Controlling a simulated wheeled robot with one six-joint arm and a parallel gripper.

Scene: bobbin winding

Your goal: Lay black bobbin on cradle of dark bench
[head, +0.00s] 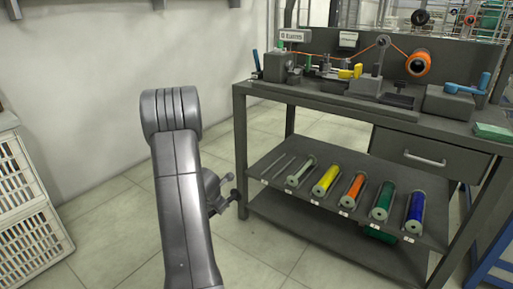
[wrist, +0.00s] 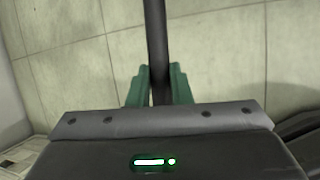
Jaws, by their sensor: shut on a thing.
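My gripper (wrist: 158,76) has green fingers shut on a long black cylinder, the black bobbin (wrist: 155,30), which points away from it over the floor. In the head view the gripper is mostly hidden behind my arm; a small dark part shows left of the dark bench (head: 340,92), apart from it. The bench carries a winding machine along its top. A low black holder (head: 398,99) sits near its front edge; I cannot tell whether this is the cradle.
An orange bobbin (head: 419,63) is mounted on the machine. The lower shelf (head: 285,195) holds several coloured bobbins in a row, with empty slots at its left end. A white crate (head: 25,200) stands at far left. Floor between crate and bench is clear.

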